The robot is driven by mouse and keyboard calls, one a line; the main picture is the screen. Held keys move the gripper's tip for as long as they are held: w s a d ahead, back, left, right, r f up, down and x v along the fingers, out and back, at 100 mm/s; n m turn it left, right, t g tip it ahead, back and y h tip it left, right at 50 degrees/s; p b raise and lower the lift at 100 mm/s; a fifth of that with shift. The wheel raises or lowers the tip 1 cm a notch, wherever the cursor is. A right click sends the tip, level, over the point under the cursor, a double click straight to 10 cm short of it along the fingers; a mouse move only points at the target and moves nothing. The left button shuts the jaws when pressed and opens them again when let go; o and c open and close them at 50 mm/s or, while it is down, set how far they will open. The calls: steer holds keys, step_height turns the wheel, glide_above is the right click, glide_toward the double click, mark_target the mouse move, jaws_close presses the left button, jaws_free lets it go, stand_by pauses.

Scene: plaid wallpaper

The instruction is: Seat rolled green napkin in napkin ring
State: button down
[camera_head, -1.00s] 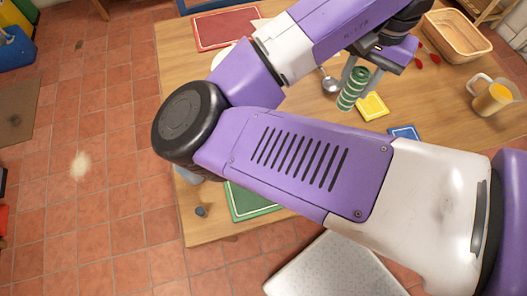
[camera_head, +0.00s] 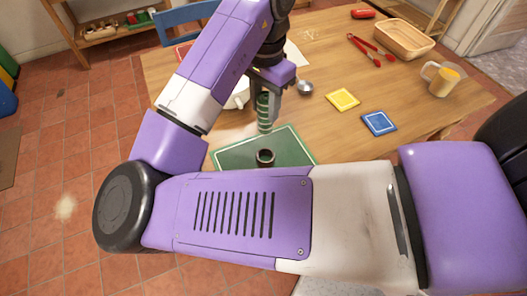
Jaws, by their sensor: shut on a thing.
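The rolled green napkin (camera_head: 264,114) has pale stripes and stands roughly upright in my gripper (camera_head: 269,97). The gripper points down and is shut on the napkin's upper part. A dark brown napkin ring (camera_head: 265,157) sits on the green placemat (camera_head: 292,146) near the table's front edge, with its opening facing up. The napkin's lower end is behind the ring in the picture, apart from it. I cannot tell its exact height above the mat.
The wooden table (camera_head: 330,127) also bears a yellow coaster (camera_head: 342,99), a blue coaster (camera_head: 379,123), a round metal thing (camera_head: 305,87), red tongs (camera_head: 371,47), a basket (camera_head: 403,39) and a pitcher (camera_head: 441,79). A white dish (camera_head: 239,98) lies left of my gripper.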

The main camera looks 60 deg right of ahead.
step_height(320, 180, down, 16)
steer(key=shift+d+r+b, duration=0.1)
steer(key=shift+r+b, duration=0.1)
steer(key=shift+b, duration=0.55)
steer(key=shift+f, duration=0.15)
steer(key=c, duration=1)
jaws_free()
steer(key=shift+o, duration=0.2)
